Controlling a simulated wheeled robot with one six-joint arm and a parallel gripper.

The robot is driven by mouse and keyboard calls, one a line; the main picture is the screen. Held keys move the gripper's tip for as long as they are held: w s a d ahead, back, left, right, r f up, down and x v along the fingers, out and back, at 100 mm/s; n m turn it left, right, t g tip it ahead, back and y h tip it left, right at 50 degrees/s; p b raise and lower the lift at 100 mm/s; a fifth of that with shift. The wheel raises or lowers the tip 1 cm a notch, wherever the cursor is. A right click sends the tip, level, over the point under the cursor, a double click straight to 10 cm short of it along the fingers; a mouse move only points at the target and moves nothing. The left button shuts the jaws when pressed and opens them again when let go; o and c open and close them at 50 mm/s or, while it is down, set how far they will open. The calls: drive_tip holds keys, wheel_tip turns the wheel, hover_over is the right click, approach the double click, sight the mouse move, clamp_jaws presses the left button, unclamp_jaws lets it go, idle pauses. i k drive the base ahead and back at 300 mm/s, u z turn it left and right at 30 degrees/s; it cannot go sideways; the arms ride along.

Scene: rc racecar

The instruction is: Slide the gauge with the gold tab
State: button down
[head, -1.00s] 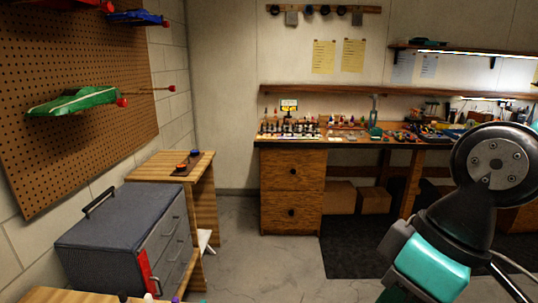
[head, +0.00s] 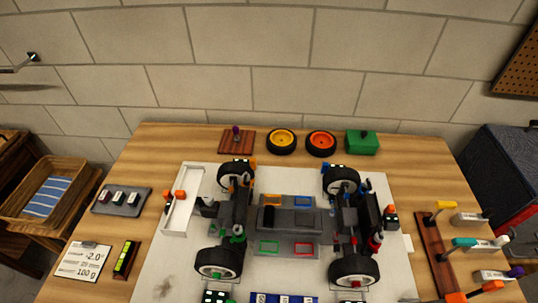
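A yellow tab-like piece (head: 440,207) stands at the far end of a brown strip (head: 433,250) at the right of the wooden table. A teal piece (head: 464,242) and an orange piece (head: 493,286) stand nearer along the strip. Small pale blocks lie beside them: one with a dark tip (head: 468,219), one with a teal end (head: 487,245), one with a purple end (head: 493,275). I cannot tell which is the gauge with the gold tab. My gripper is not in view.
A car chassis with black wheels (head: 218,262) stands on a white board (head: 160,262) mid-table. A white tray (head: 181,200) with orange pieces is left of it. Yellow (head: 281,141) and orange (head: 321,143) wheels and a green box (head: 361,142) stand at the back.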

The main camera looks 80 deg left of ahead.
sight(251, 163)
drive_tip(key=u, duration=2.6)
